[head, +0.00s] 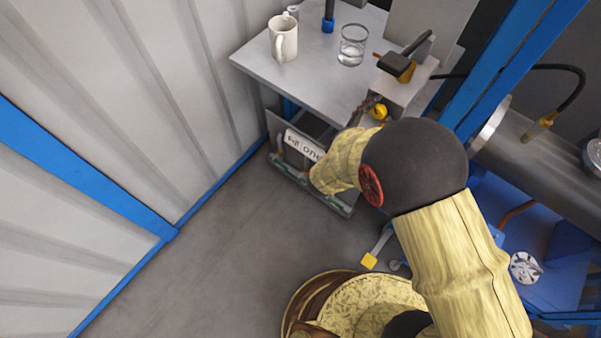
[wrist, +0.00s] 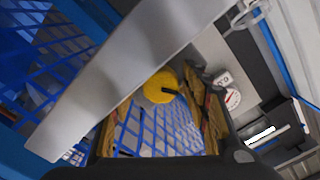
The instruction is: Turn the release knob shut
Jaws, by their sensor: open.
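The release knob (head: 379,111) is a yellow round knob on the front of a grey box on the bench, just past my arm in the head view. In the wrist view the yellow knob (wrist: 158,88) carries a short black mark and shows between the fingertips. My gripper (wrist: 152,96) is open, with one finger on each side of the knob in that view. I cannot tell whether either finger touches it. In the head view my arm hides most of the gripper.
A grey bench (head: 300,75) holds a white mug (head: 283,38) and a glass (head: 352,46). A black lever handle (head: 405,58) stands above the box. A metal cylinder (head: 535,150) lies at right. A low open bin (head: 310,190) sits under the bench. Floor at left is clear.

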